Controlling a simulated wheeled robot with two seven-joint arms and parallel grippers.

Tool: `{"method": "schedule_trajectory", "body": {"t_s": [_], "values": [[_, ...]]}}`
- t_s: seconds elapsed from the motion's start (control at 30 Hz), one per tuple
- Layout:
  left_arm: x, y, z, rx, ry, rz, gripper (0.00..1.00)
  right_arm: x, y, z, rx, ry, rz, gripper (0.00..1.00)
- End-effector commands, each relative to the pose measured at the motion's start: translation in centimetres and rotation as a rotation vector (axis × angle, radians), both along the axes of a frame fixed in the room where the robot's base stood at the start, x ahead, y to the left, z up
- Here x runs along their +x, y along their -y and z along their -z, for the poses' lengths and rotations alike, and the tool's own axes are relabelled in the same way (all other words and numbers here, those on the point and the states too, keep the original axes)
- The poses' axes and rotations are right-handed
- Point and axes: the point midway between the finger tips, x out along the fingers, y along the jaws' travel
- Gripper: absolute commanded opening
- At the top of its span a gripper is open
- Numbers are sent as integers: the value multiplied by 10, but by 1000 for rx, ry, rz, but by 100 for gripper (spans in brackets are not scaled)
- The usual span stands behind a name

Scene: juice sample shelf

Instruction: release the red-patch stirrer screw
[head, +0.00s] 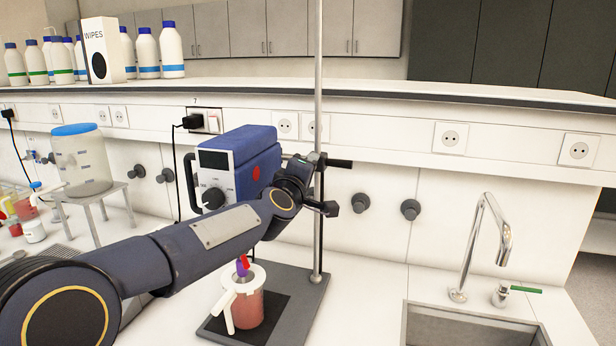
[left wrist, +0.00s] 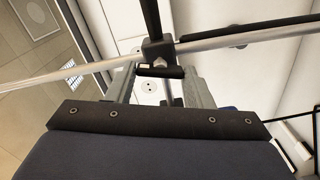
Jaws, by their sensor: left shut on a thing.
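The stirrer (head: 240,160) has a blue body, a grey front with a dark knob, and a red patch (head: 256,173) on its side. It is mounted beside the upright metal rod (head: 318,100). My left gripper (head: 312,184) is at the stirrer's clamp on the rod, partly hidden by its own wrist. In the left wrist view, my left gripper (left wrist: 162,82) has its two grey fingers either side of the dark clamp screw (left wrist: 172,72), just by the clamp block (left wrist: 158,50). It is shut on that screw; the exact contact is partly hidden. My right gripper is not in view.
A lidded beaker of red liquid (head: 247,309) stands on the dark stand base (head: 300,290) below my left arm. A sink (head: 470,326) and tap (head: 484,235) are at right. A blue-lidded container (head: 82,165) stands at left. Bottles line the upper shelf (head: 270,87).

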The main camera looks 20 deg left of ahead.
Motion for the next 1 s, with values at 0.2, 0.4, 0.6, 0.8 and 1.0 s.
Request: {"method": "schedule_trajectory", "body": {"t_s": [0.2, 0.4, 0.6, 0.8, 1.0], "values": [[0, 0, 2, -154, -6, 0, 24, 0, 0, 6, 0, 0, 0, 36], [0, -1, 1, -249, -9, -1, 24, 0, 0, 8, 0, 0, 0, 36], [0, 0, 1, -296, -11, 0, 24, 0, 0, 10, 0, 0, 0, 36], [0, 0, 1, -310, -12, 0, 24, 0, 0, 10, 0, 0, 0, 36], [0, 0, 1, -310, -12, 0, 24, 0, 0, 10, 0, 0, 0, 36]]}}
